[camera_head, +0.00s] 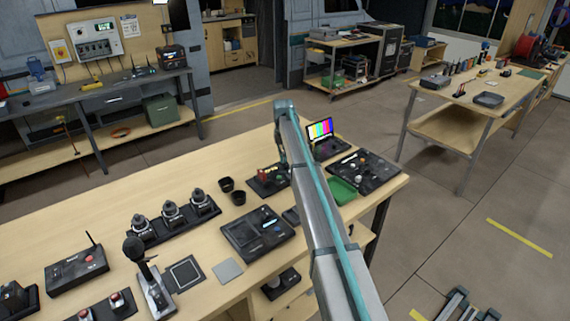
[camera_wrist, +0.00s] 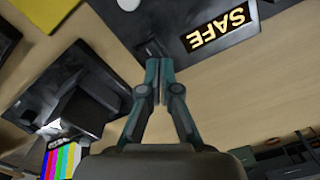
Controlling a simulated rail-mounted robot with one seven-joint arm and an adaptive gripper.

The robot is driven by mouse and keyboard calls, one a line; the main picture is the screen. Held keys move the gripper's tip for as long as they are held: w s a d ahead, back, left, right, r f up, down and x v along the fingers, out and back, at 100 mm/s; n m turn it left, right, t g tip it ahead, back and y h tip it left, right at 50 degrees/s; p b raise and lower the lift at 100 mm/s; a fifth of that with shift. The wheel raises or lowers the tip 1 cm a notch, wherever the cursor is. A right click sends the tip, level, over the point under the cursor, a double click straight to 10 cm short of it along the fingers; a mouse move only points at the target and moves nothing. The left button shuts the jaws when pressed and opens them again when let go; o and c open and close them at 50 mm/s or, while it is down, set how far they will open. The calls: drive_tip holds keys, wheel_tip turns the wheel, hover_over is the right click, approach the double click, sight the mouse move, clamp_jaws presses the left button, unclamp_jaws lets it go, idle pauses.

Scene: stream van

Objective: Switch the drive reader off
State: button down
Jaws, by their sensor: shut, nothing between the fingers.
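In the head view my gripper (camera_head: 283,160) points down over a black unit (camera_head: 265,183) with red and yellow parts. My arm hides some of that unit.
A colour-bar monitor (camera_head: 321,131) stands behind, and a green tray (camera_head: 341,190) and a black board with knobs (camera_head: 372,178) lie to the right. A black box-like device (camera_wrist: 80,105) sits left of my fingers in the wrist view.

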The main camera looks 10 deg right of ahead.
drive_tip(key=shift+f, duration=0.2)
drive_tip(key=shift+r+p, duration=1.5)
drive_tip(key=shift+r, duration=2)
